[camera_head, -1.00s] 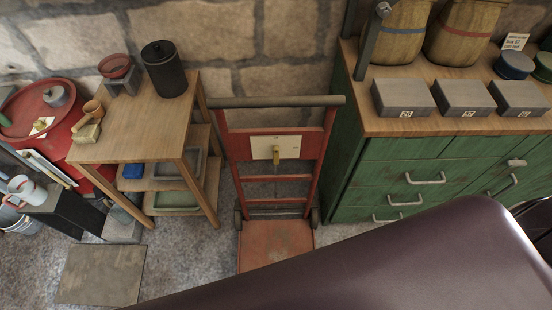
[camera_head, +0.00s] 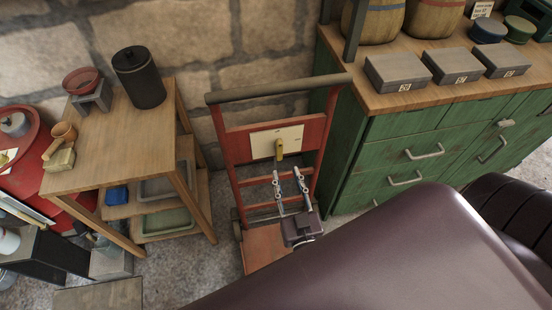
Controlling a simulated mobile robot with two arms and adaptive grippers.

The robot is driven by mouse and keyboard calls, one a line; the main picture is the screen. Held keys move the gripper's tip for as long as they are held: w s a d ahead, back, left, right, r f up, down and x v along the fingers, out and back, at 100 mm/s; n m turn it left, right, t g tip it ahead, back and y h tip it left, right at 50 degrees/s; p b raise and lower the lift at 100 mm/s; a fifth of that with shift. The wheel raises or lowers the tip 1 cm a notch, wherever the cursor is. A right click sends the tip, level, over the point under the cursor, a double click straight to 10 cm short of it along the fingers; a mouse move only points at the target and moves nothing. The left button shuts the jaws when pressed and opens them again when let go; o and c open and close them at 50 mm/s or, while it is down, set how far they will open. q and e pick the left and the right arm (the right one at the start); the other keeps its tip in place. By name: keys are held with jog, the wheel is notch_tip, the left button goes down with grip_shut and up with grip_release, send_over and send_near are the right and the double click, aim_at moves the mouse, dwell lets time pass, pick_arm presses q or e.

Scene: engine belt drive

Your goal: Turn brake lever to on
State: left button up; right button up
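The brake lever is a small yellow lever (camera_head: 279,149) on a cream plate (camera_head: 292,135) on the upright red hand truck (camera_head: 240,143). The lever points down the plate. Any marks on the plate are too small to read. My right gripper (camera_head: 287,174) is in front of the hand truck, a little below the lever in the picture. Its two fingers are spread apart with nothing between them, and they point up toward the plate. It does not appear to touch the lever. My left gripper is not in view.
A wooden shelf table (camera_head: 125,150) with a black canister (camera_head: 139,78) stands left of the hand truck. A green cabinet (camera_head: 385,165) with grey boxes (camera_head: 398,72) on top stands close on its right. The hand truck's grey top bar (camera_head: 280,89) runs above the plate. A stone wall is behind.

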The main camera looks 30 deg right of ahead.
aim_at(280, 154)
jog(key=x, duration=0.7)
jog(key=shift+w+d+p, duration=0.1)
jog(key=shift+w+p, duration=0.1)
jog(key=shift+p, duration=0.15)
grip_shut()
